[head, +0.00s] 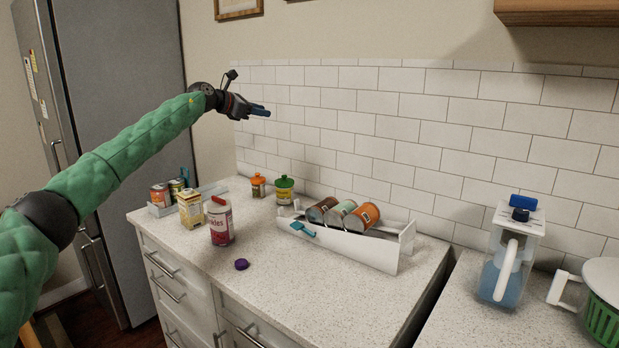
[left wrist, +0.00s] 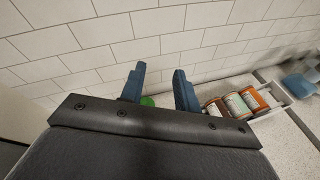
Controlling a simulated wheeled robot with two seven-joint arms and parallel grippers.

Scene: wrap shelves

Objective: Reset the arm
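My left arm, in a green sleeve, reaches in from the left of the head view. My left gripper (head: 260,110) is raised in front of the tiled wall, above the counter and its jars, touching nothing that I can see. In the left wrist view the two blue fingers of the left gripper (left wrist: 159,76) stand apart with nothing held between them. A bit of a green jar (left wrist: 147,101) shows beyond them, well below. My right gripper is in neither view.
The counter (head: 265,295) holds a white rack (head: 345,247) with several cans, a red-labelled can (head: 221,226), a yellow carton (head: 190,209), two small jars, a purple lid (head: 241,264) and a left-hand tray with cans. A pitcher (head: 508,262) stands at right. The fridge (head: 125,130) is at left.

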